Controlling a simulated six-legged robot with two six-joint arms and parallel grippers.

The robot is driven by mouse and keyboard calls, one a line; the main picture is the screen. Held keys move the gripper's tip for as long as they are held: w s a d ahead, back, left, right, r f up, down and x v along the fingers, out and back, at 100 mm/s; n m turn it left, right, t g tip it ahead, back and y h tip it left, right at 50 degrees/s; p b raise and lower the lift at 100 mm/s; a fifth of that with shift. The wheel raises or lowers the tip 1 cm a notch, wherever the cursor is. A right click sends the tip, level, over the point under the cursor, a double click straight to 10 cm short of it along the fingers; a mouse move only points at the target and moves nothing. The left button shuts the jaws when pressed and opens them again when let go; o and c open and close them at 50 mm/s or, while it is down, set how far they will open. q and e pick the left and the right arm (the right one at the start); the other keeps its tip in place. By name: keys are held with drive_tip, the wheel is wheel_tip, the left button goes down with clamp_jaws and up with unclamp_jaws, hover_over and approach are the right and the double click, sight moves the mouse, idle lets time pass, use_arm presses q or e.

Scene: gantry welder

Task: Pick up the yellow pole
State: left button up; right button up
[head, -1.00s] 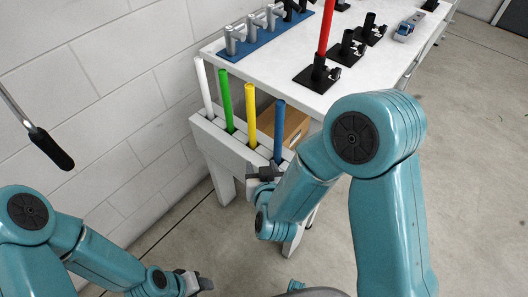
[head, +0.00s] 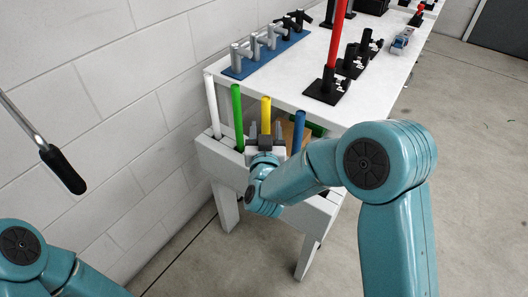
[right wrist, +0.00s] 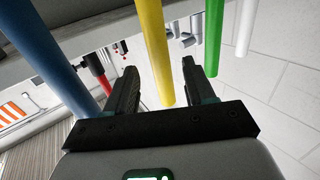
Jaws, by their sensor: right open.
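The yellow pole (head: 266,110) stands upright in a white rack (head: 225,157), between the green pole (head: 237,112) and the blue pole (head: 298,133). My right gripper (head: 266,130) is open at the yellow pole, with one finger showing on each side of it in the head view. The right wrist view shows the yellow pole (right wrist: 155,50) in the gap between the open fingers (right wrist: 160,88), with no clear contact. The gripper hides the pole's lower part in the head view. My left gripper is out of view.
A white pole (head: 212,105) stands at the rack's left end. The blue pole (right wrist: 52,52) is close beside my right fingers. Behind is a white table (head: 285,75) with a red pole (head: 335,45) in a black holder. A black-handled tool (head: 62,168) shows at left.

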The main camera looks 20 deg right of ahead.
sight(266, 123)
drive_tip(key=x, duration=0.4)
drive_tip(key=shift+w+d, duration=0.1)
drive_tip(key=shift+w, duration=0.1)
drive_tip(key=shift+f, duration=0.1)
clamp_jaws()
